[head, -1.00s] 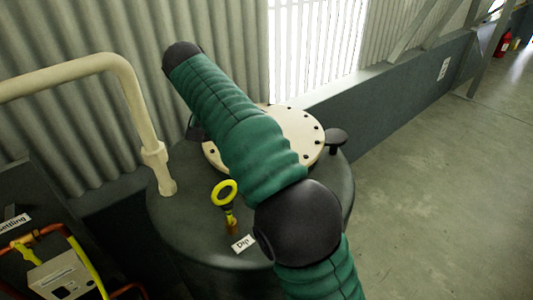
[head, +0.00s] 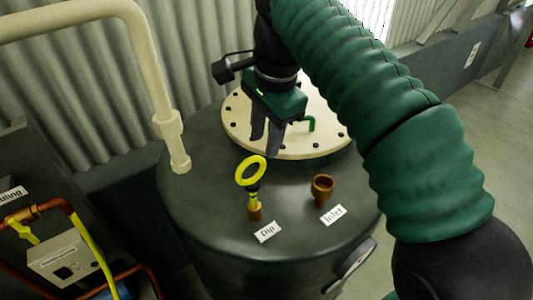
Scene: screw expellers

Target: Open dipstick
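The dipstick has a yellow ring handle (head: 250,171) on a dark and yellow stem and stands upright in a small copper fitting (head: 255,213) on top of the dark tank (head: 200,215). A "Dip" label (head: 267,232) lies in front of it. My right gripper (head: 265,143) points down just behind and above the ring, apart from it. Its two dark fingers are spread with a gap between them and hold nothing. My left gripper is out of view.
A copper inlet fitting (head: 322,189) with an "Inlet" label (head: 333,215) stands right of the dipstick. A cream bolted lid (head: 235,125) is behind. A cream pipe (head: 152,85) rises at the left. My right arm covers the right side.

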